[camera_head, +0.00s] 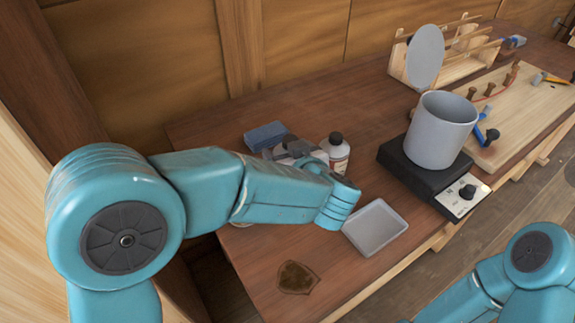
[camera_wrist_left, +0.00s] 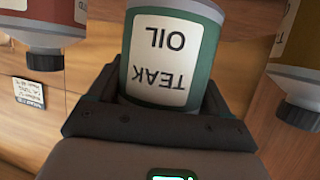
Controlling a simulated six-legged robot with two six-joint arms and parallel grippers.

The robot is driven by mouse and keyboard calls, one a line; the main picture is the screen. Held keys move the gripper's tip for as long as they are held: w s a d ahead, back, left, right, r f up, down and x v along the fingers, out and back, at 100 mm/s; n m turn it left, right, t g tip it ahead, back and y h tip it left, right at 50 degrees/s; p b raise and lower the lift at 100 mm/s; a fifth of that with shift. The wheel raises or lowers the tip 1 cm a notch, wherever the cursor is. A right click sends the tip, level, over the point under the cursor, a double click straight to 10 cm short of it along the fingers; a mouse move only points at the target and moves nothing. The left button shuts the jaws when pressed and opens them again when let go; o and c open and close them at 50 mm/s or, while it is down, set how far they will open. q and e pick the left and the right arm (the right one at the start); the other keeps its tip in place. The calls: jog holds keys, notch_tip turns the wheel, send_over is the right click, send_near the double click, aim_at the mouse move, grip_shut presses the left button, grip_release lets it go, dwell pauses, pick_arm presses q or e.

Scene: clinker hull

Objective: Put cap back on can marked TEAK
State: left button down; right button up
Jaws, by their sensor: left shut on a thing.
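The can marked TEAK OIL (camera_wrist_left: 168,50), green with a pale label, shows upside down in the left wrist view. My left gripper (camera_head: 288,150) is shut on it, with a dark finger on either side of the can. In the head view the gripper and forearm hide most or all of this can. I cannot make out a loose cap. My right gripper is out of view; only part of that arm shows at the lower right.
A white bottle with a dark cap (camera_head: 337,158) stands close beside the left gripper. Blue folded cloth (camera_head: 265,136) lies behind it. A shallow grey tray (camera_head: 375,228) sits in front. A grey pot (camera_head: 440,132) stands on a hotplate (camera_head: 425,182). The bench's near left is clear except a dark stain.

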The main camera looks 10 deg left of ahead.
pick_arm(q)
jog(key=shift+f+b, duration=0.4)
jog(key=shift+f, duration=1.6)
jog(key=shift+f, duration=0.15)
grip_release()
jog(key=shift+s+r, duration=0.1)
jog(key=shift+r, duration=0.1)
jog(key=p+v, duration=0.1)
jog(key=v, duration=1.1)
